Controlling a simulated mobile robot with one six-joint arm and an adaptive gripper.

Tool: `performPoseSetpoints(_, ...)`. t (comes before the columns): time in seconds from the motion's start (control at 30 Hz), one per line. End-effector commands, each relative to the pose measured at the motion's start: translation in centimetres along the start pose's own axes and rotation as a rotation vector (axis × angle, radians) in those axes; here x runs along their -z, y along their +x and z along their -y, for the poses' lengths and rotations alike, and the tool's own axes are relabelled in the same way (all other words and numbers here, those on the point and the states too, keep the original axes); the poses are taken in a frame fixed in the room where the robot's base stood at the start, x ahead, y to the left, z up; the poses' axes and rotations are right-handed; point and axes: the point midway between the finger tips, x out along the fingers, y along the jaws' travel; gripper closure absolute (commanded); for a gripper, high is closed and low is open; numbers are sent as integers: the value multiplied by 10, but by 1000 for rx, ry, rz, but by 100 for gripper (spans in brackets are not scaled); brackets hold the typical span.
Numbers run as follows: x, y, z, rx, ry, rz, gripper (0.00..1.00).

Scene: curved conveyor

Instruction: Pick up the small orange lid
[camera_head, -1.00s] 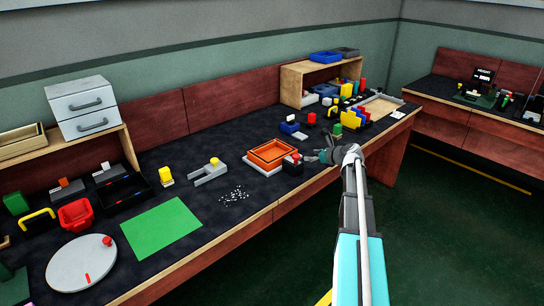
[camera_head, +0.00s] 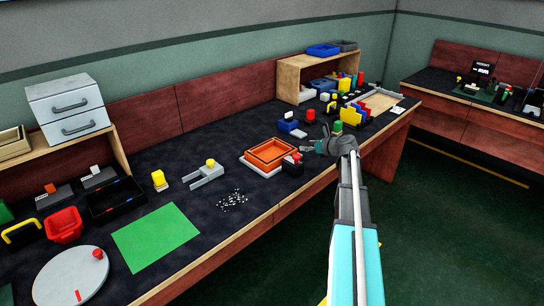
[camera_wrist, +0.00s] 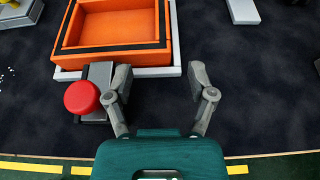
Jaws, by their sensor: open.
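I cannot single out a small orange lid for certain. The clearest orange thing is a shallow, open rectangular tray (camera_head: 262,164), with a dark band along its rim, on a white base on the bench. In the wrist view the orange tray (camera_wrist: 110,28) is at the upper left, beyond the left finger. A tiny orange piece (camera_head: 50,188) sits on a dark block at the far left. My gripper (camera_head: 313,147) is just right of the tray, near the bench's front edge. In the wrist view my gripper (camera_wrist: 158,78) is open, with only dark bench top between its fingers.
A dark block with a red round knob (camera_wrist: 82,98) stands beside the left finger, in front of the tray. A blue block (camera_head: 288,126) and a red piece (camera_head: 310,115) are behind my gripper. A grey fork-shaped holder (camera_head: 204,178) and green mat (camera_head: 155,236) lie left.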

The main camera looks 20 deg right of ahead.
Motion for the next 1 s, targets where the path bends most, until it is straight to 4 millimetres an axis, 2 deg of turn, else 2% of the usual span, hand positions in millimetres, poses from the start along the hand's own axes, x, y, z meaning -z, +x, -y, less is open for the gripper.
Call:
performPoseSetpoints(0.27,2,12,3,2,0,-1,29)
performPoseSetpoints(0.7,3,72,4,3,1,0,29)
performPoseSetpoints(1.0,1,84,4,5,1,0,29)
